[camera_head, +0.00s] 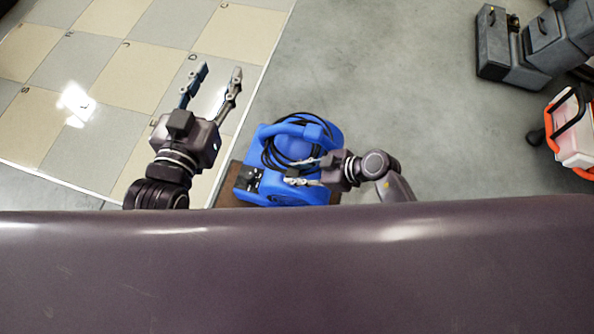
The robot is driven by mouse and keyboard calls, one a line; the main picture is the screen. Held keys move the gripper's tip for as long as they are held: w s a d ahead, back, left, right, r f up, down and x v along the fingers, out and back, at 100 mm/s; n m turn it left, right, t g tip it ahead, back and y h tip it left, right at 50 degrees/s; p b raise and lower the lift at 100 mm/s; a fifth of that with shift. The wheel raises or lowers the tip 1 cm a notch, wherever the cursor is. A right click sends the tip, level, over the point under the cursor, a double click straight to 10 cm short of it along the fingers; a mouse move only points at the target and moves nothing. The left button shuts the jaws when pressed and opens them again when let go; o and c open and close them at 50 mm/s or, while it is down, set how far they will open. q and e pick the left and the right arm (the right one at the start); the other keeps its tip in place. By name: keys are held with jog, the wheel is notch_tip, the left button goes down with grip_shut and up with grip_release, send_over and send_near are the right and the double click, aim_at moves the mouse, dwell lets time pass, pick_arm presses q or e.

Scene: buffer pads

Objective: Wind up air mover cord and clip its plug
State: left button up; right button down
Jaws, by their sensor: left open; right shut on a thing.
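The blue air mover (300,195) stands at the middle of the view, on a brown surface. Its black cord (268,152) lies in several loops around the top and handle of the housing. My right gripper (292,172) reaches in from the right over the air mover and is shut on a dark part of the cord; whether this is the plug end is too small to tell. My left gripper (215,78) is open and empty, left of and beyond the air mover, above the tiled floor. I cannot make out the plug or its clip.
Beige and grey tiles (95,77) cover the left, ending at a pale edge beside bare concrete (380,80). Dark grey cases (509,50) and an orange-and-white item (570,130) stand at the right. My own purple body fills the bottom.

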pick_arm(q)
jog(key=shift+s+a+f+g, duration=0.1)
jog(key=shift+f+g, duration=0.1)
jog(key=shift+f, duration=0.2)
jog(key=shift+s+a+f+g, duration=0.1)
jog(key=shift+f+g, duration=0.1)
jog(key=shift+f, duration=0.15)
pick_arm(e)
jog(key=shift+f, duration=0.2)
dwell(0.5)
jog(key=c, duration=1.5)
grip_release()
pick_arm(q)
jog(key=shift+d, duration=0.15)
